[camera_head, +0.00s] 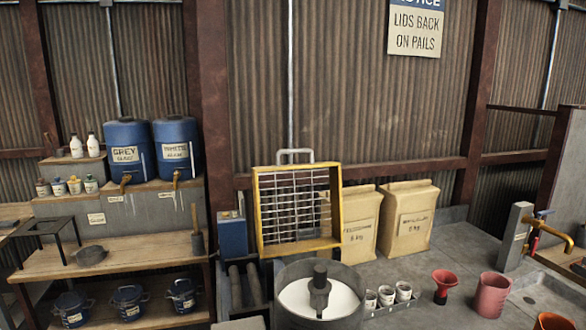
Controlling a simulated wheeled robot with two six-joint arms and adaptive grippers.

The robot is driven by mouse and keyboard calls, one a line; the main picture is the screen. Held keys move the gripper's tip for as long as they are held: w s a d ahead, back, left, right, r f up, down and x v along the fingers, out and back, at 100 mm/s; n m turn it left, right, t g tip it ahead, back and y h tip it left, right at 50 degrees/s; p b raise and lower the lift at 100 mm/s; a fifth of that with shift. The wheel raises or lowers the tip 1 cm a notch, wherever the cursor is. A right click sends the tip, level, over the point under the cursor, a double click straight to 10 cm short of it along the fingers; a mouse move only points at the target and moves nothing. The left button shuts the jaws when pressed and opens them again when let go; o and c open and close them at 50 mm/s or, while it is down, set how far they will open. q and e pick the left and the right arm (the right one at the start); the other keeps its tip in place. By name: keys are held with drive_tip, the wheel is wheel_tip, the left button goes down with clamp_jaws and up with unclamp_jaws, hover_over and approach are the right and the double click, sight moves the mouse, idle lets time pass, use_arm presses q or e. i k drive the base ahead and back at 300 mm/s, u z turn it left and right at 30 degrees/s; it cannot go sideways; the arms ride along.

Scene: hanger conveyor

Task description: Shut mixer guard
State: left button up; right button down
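The mixer guard (257,212) is a yellow box frame with a wire grid and a grey handle on its top edge. It stands raised and upright behind the mixer bowl (282,311). The bowl is grey and round, with white material inside and a dark central shaft (319,287). The bowl's mouth is uncovered. Its lower part is cut off by the bottom edge of the view. Neither of my grippers is in view.
Two beige sacks (408,222) stand behind the bowl. Small white cups (403,291), a red funnel (443,284) and a reddish pail (491,295) stand to its right. A blue box (232,236) is left of the guard. Shelves with blue drums (128,150) fill the left.

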sight(336, 239)
drive_tip(key=z, duration=2.75)
drive_tip(key=k, duration=1.85)
drive_tip(key=u, duration=2.4)
